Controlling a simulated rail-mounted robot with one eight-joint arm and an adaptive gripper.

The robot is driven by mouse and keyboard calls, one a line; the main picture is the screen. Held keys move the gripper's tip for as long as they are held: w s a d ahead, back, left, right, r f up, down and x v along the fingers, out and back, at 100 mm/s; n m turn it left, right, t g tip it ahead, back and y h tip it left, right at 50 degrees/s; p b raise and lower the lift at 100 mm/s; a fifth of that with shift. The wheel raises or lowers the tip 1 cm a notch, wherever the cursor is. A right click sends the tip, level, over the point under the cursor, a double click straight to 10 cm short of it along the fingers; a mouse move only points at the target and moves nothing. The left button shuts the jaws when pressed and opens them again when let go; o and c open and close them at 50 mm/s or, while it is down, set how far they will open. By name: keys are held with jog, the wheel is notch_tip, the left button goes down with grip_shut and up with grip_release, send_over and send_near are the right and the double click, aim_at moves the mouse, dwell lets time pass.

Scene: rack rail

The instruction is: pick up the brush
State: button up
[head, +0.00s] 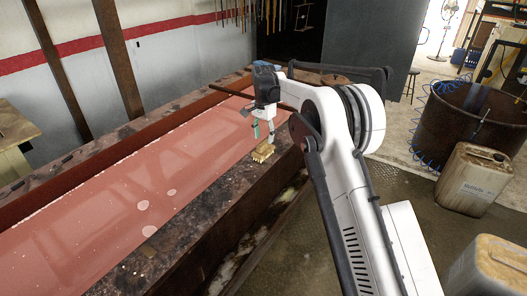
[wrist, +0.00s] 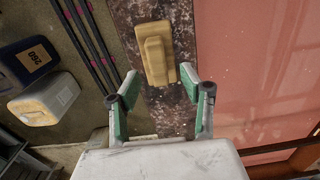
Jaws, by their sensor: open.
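The brush (head: 262,152) is a tan wooden block with a raised narrower grip on top. It lies on the dark, stained rim of the long trough in the head view. In the wrist view the brush (wrist: 156,52) lies just beyond the fingertips, slightly left of the middle between them. My gripper (head: 262,130) is above the brush in the head view, pointing down. In the wrist view my gripper (wrist: 160,82) is open, with its two green-padded fingers spread and nothing between them. The brush's underside is hidden.
The trough's rim (head: 150,262) is a narrow ledge beside the reddish trough surface (head: 110,215). Plastic canisters (head: 474,180) and a rusty round tub (head: 478,112) stand on the floor at right. The rim around the brush is bare.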

aim_at(263, 143)
jog(key=f, duration=0.4)
jog(key=shift+s+f+p, duration=0.1)
jog(key=shift+s+p, duration=0.15)
jog(key=shift+p, duration=0.15)
grip_shut()
